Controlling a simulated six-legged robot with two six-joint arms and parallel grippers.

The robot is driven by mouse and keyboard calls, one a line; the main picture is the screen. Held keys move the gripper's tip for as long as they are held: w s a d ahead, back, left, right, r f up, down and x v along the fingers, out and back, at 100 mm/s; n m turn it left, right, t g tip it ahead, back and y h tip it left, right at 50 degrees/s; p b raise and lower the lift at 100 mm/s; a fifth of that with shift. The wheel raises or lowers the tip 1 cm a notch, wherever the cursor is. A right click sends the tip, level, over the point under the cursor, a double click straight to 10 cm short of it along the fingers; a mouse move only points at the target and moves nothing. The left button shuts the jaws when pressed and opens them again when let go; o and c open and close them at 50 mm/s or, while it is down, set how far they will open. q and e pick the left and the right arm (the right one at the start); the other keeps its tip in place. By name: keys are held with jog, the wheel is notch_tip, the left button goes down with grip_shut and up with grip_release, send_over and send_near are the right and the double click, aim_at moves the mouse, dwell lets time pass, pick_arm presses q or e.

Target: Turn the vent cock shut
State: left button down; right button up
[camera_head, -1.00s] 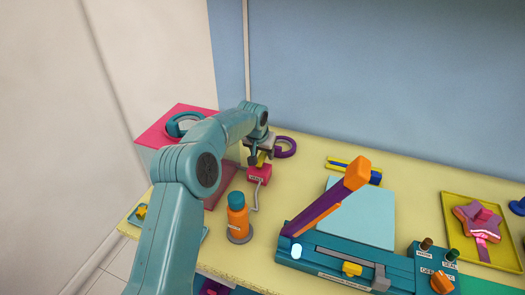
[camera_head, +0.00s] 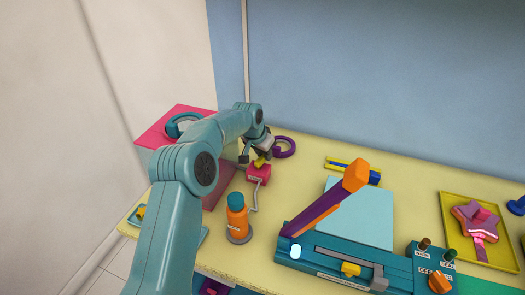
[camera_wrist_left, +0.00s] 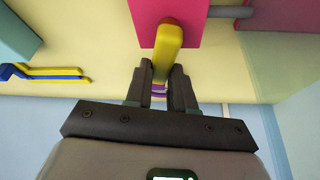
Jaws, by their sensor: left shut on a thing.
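The vent cock is a pink block (camera_head: 260,174) with a yellow lever (camera_head: 260,161), standing at the back left of the yellow table. In the left wrist view the yellow lever (camera_wrist_left: 167,42) lies against the pink block (camera_wrist_left: 150,15), and its end is between the fingers. My left gripper (camera_head: 255,155) is shut on the yellow lever; it also shows in the left wrist view (camera_wrist_left: 168,82). The fingers partly hide the lever in the head view. My right gripper is in neither view.
An orange bottle (camera_head: 238,222) with a teal cap stands in front of the cock. A purple ring (camera_head: 285,147) lies behind it. A teal sealing machine (camera_head: 330,262) with a purple, orange-ended arm is to the right. A yellow tray (camera_head: 450,240) holds a star balloon (camera_head: 474,218).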

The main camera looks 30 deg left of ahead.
pick_arm(q)
jog(key=m+h, duration=0.1)
jog(key=m, duration=0.1)
jog(key=d+m, duration=0.1)
jog(key=m, duration=0.1)
jog(key=shift+s+r+h+p, duration=0.1)
jog(key=shift+h+p, duration=0.3)
jog(key=shift+s+d+m+g+h+p, duration=0.1)
jog(key=shift+d+m+g+h+p, duration=0.15)
jog(key=shift+m, duration=0.6)
jog(key=shift+s+d+m+g+h+p, duration=0.15)
jog(key=shift+m+h, duration=0.1)
jog(key=shift+m, duration=0.6)
jog(key=c, duration=1)
grip_release()
jog(key=shift+o, duration=0.2)
